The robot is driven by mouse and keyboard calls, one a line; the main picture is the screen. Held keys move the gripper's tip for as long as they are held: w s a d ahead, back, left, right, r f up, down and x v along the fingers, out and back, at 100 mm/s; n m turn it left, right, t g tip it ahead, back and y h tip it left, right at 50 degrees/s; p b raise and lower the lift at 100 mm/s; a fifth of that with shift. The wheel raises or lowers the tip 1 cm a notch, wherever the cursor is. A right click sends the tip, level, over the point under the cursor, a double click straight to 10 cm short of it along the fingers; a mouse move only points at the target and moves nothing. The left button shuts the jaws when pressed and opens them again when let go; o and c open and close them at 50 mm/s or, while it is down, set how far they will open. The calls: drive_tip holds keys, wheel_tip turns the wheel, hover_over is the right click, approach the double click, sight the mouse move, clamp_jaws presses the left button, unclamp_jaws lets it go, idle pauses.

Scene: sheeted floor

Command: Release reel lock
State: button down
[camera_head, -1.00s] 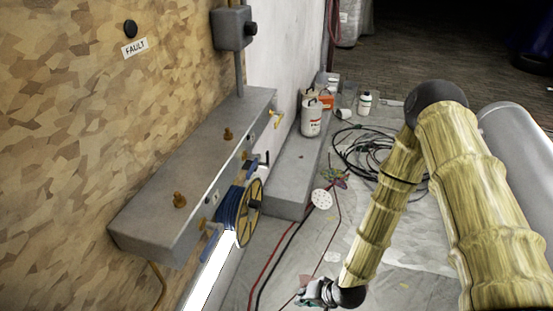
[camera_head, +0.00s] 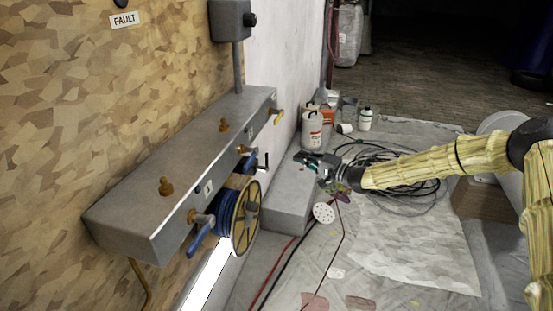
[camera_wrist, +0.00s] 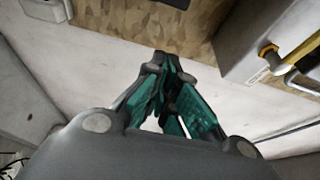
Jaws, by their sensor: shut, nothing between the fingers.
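A reel with a yellow rim (camera_head: 246,215) and blue line wound on it (camera_head: 226,208) hangs on the front of a long grey box. I cannot tell which part is the lock. My gripper (camera_head: 304,158) is shut and empty, apart from the reel to its right, over the grey ledge. In the wrist view its teal fingers (camera_wrist: 166,66) close together. A yellow-ended fitting (camera_wrist: 268,50) on the box shows there at the upper right; the reel is not recognizable.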

drive_tip(key=shift+a, duration=0.1)
drive_tip(key=x, duration=1)
drive_tip(key=s, duration=0.2)
drive_tip(key=s+a, duration=0.1)
drive_tip(key=s, duration=0.1)
idle(0.4)
drive_tip(key=shift+a, duration=0.2)
idle(0.3)
